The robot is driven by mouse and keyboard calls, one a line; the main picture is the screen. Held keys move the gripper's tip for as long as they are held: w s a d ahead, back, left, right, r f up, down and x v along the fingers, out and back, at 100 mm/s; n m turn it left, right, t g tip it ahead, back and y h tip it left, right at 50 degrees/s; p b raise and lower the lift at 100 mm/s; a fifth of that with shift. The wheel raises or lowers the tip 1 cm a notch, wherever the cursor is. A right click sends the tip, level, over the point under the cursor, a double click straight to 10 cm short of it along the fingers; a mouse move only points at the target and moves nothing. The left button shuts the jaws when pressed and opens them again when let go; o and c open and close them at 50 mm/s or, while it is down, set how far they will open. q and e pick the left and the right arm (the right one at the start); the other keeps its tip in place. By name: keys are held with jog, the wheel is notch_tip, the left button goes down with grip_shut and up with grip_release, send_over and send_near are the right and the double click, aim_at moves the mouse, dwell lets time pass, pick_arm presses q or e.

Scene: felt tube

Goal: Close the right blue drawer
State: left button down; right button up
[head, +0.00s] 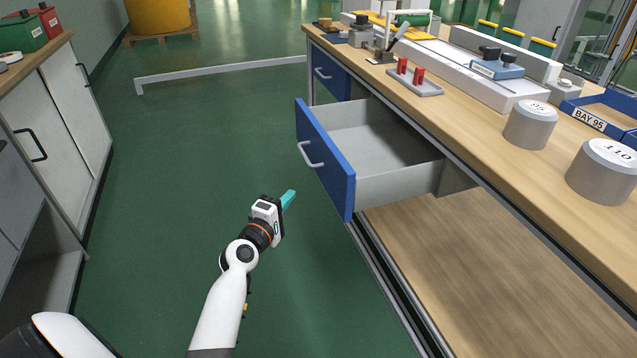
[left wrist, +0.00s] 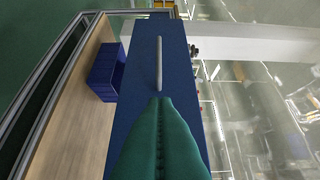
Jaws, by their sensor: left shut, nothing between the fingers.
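The right blue drawer (head: 325,165) is pulled far out from under the workbench in the head view. Its grey tray looks empty, and its front carries a pale bar handle (head: 310,155). My left gripper (head: 289,198) is shut and empty, with teal fingers, in front of and below the drawer front and apart from it. In the left wrist view the shut fingers (left wrist: 160,103) point at the blue drawer front (left wrist: 145,60) and its handle (left wrist: 159,65). My right gripper is not in view.
A second blue drawer (head: 331,76) farther along the workbench (head: 470,125) looks shut. Weights, a grey tray with red pegs (head: 416,82) and a blue bin (head: 606,113) stand on top. Grey cabinets (head: 60,140) line the left. The green floor between is clear.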

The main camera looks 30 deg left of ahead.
pick_arm(q)
jog(key=b, duration=0.1)
send_near(326, 168)
jog(key=w+a, duration=0.3)
jog(key=shift+w+d, duration=0.65)
jog(key=shift+w, duration=0.4)
jog(key=shift+w+d, duration=0.4)
jog(key=shift+w, duration=0.05)
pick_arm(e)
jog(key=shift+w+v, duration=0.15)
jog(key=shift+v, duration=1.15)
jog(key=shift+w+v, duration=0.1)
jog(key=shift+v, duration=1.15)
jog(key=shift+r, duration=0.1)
